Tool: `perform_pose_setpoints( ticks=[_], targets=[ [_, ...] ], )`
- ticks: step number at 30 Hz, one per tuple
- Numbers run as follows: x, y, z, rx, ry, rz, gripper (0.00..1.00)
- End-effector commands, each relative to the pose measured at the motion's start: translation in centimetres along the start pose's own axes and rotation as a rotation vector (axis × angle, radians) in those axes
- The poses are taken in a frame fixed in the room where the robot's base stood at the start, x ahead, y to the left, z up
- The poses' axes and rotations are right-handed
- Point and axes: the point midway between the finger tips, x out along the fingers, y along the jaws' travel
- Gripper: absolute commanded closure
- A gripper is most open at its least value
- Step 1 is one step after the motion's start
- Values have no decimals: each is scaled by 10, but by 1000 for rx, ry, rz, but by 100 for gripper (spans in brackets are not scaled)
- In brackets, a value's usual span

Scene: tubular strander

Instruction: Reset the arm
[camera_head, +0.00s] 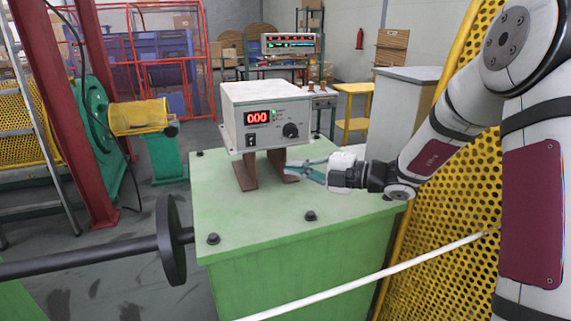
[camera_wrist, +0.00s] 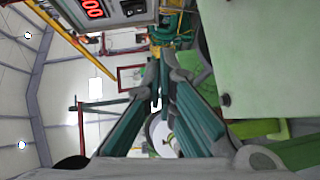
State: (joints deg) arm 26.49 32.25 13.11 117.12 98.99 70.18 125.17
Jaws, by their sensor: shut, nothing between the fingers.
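My arm reaches in from the right in the head view. My gripper (camera_head: 292,172) is at its end, beside the lower right of the white control box (camera_head: 265,117) and a little above the green cabinet top. In the wrist view my gripper (camera_wrist: 160,85) has its teal fingers converging at the tips, shut with nothing held. The control box has a red display reading 000, a black switch and a black knob. Its display and part of its panel also show at the top of the wrist view (camera_wrist: 110,12). The box stands on brown brackets (camera_head: 245,172).
The green cabinet (camera_head: 285,225) has dark bolts on top. A yellow perforated guard (camera_head: 455,190) stands close on the right, with a white bar crossing in front. A black shaft with a disc (camera_head: 170,243) lies at left. Red posts and a ladder stand farther left.

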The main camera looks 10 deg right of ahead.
Motion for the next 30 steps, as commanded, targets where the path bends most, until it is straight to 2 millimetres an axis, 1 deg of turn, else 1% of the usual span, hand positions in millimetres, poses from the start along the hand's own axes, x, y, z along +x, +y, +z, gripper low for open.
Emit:
perform_pose_setpoints(
  ticks=[10,12,14,17,18,20,21,22,23,24,26,27,29,30],
  targets=[
    [-2,0,-1,-3,1,0,100],
    [-1,2,-6,-32,12,-10,100],
    [0,5,-16,-98,38,-33,100],
    [-1,13,-49,-309,120,-98,100],
    [-3,16,-66,-424,165,-132,100],
    [-8,18,-93,-617,247,-182,100],
    [-13,19,-110,-751,306,-213,100],
    [-17,19,-122,-851,350,-234,100],
    [-22,18,-134,-949,396,-253,100],
    [-29,18,-149,-1082,459,-275,100],
    [-42,16,-169,-1277,557,-304,100],
    [-51,15,-181,-1406,625,-319,100],
    [-66,13,-197,-1599,732,-336,100],
    [-77,11,-207,-1722,807,-344,100]
  ],
)
